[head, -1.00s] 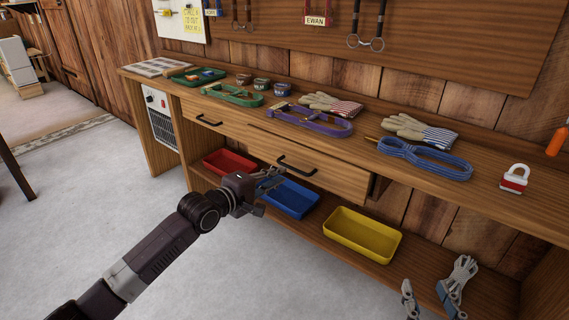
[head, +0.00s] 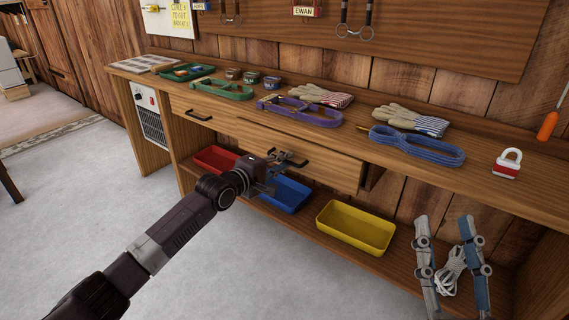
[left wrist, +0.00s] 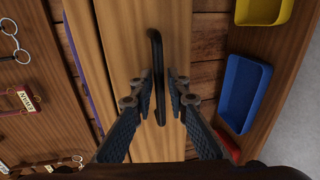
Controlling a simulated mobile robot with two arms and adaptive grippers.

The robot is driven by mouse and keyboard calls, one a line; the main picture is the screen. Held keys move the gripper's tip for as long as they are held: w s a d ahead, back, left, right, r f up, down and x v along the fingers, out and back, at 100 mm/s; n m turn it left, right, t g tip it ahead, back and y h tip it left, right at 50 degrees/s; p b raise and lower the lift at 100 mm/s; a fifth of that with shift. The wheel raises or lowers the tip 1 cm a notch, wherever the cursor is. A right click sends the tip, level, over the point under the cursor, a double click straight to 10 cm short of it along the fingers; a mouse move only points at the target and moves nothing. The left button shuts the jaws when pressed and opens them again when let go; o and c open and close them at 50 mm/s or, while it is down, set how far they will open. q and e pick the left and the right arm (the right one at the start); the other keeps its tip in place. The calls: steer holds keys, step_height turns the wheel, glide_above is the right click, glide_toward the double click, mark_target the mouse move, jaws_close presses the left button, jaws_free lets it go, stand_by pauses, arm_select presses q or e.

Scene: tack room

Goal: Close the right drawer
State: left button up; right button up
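The right drawer (head: 325,170) is a wooden front under the bench top, standing out a little from the bench. Its black bar handle (head: 290,160) is partly hidden behind my left gripper (head: 278,174) in the head view. In the left wrist view the handle (left wrist: 156,50) runs lengthwise between the two spread fingers of my left gripper (left wrist: 155,85). That gripper is open, and I cannot tell whether it touches the handle. My right gripper (head: 447,225) is at the lower right of the head view, fingers apart and empty, away from the drawer.
The left drawer (head: 215,117) sits beside it. Red (head: 215,158), blue (head: 290,195) and yellow (head: 355,230) trays stand on the lower shelf, with white rope (head: 452,268) behind my right gripper.

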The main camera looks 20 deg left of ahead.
arm_select(q)
steer(key=shift+w, duration=0.15)
arm_select(e)
steer(key=shift+s+r, duration=0.15)
steer(key=shift+r, duration=0.15)
arm_select(q)
steer(key=shift+c, duration=0.4)
jaws_close()
